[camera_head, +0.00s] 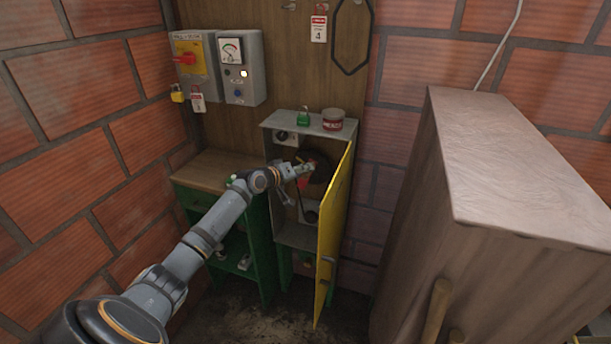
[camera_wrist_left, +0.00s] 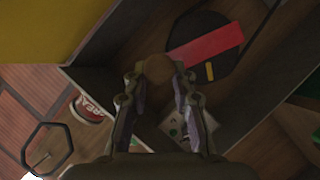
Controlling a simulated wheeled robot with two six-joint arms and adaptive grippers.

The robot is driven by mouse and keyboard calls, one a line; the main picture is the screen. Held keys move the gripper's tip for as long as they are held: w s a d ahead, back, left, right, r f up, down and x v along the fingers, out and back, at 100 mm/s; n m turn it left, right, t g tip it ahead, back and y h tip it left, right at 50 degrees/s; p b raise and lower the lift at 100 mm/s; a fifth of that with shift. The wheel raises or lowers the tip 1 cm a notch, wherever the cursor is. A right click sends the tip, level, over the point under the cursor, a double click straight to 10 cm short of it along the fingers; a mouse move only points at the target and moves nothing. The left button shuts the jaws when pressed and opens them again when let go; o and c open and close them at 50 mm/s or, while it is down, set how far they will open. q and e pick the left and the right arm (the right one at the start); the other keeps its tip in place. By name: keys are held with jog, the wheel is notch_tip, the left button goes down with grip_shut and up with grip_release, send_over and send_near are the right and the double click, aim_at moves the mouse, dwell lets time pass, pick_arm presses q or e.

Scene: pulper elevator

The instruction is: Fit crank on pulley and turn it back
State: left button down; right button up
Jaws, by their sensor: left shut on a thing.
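My left gripper (camera_head: 306,169) reaches into the open grey cabinet (camera_head: 273,150). In the left wrist view its fingers (camera_wrist_left: 160,85) are closed around a round brown knob (camera_wrist_left: 158,68), which looks like the crank's handle. A red bar (camera_wrist_left: 207,45) extends from beside the knob across a dark, many-sided disc, the pulley (camera_wrist_left: 212,75). A short yellow mark (camera_wrist_left: 210,72) shows on the disc. The red bar seems to be the crank's arm; how it sits on the pulley is hidden. In the head view the dark pulley (camera_head: 321,168) is partly covered by the gripper. My right gripper is not in view.
The yellow cabinet door (camera_head: 334,235) stands open, close right of my arm. A green bench (camera_head: 205,170) is left; a large covered box (camera_head: 520,170) is right.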

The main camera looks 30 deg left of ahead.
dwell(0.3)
pick_arm(q)
jog(key=a+b, duration=0.1)
jog(key=n+b, duration=0.1)
jog(key=b, duration=0.1)
jog(key=shift+s+a+r+t+h, duration=0.2)
jog(key=shift+a+t+h, duration=0.1)
jog(key=shift+a, duration=0.05)
